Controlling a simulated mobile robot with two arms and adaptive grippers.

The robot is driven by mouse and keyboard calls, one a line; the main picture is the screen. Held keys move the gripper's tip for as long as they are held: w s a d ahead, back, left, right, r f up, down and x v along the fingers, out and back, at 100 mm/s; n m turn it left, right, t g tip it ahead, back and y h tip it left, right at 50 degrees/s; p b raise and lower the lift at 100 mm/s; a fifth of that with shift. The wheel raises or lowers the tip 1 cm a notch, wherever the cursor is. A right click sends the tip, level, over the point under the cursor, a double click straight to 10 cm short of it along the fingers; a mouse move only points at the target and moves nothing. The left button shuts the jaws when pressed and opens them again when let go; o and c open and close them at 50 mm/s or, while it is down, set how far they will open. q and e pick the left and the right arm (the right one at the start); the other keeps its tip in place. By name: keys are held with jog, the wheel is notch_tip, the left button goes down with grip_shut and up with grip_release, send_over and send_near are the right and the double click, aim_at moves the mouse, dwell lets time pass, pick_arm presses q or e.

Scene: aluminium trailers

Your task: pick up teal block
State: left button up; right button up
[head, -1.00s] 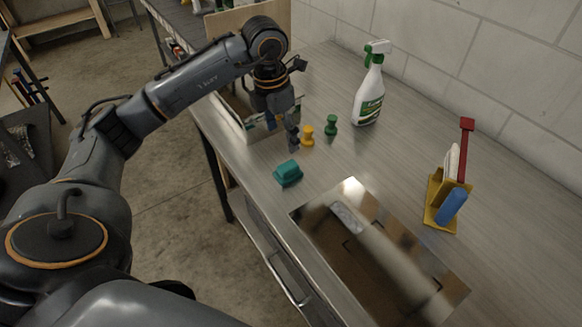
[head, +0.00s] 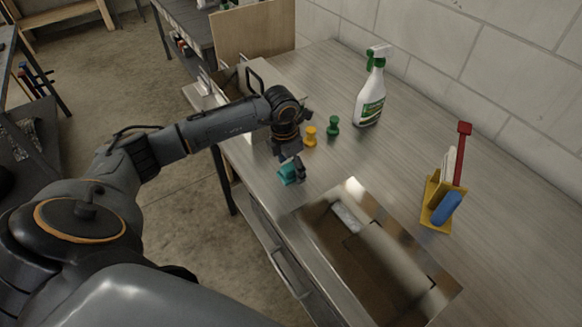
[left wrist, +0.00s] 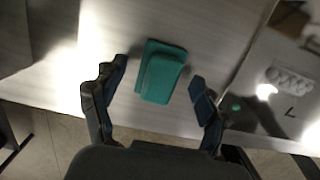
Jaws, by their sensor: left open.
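The teal block (head: 287,176) lies on the counter, left of the sink and close to the front edge. In the left wrist view the teal block (left wrist: 161,72) lies between and slightly beyond the open fingers, with gaps on both sides. My left gripper (head: 292,167) is above and around the block and partly covers it in the head view. In the left wrist view my left gripper (left wrist: 155,98) is open and empty. My right gripper is not in view.
A yellow peg-like piece (head: 310,137) and a green one (head: 333,126) stand behind the block. A spray bottle (head: 370,90) stands farther back. A sink (head: 375,262) lies to the right. A yellow holder (head: 437,203) with a blue item stands beyond it.

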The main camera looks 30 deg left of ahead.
pick_arm(q)
jog(key=shift+f, duration=0.2)
jog(key=c, duration=1.2)
jog(key=shift+c, duration=0.3)
jog(key=shift+r, duration=0.1)
jog(key=shift+r, duration=0.5)
jog(key=s+d+r+b, duration=0.5)
jog(key=s+d+r, duration=0.2)
jog(key=s+r, duration=0.5)
jog(key=shift+d+b, duration=0.15)
jog(key=shift+b, duration=0.25)
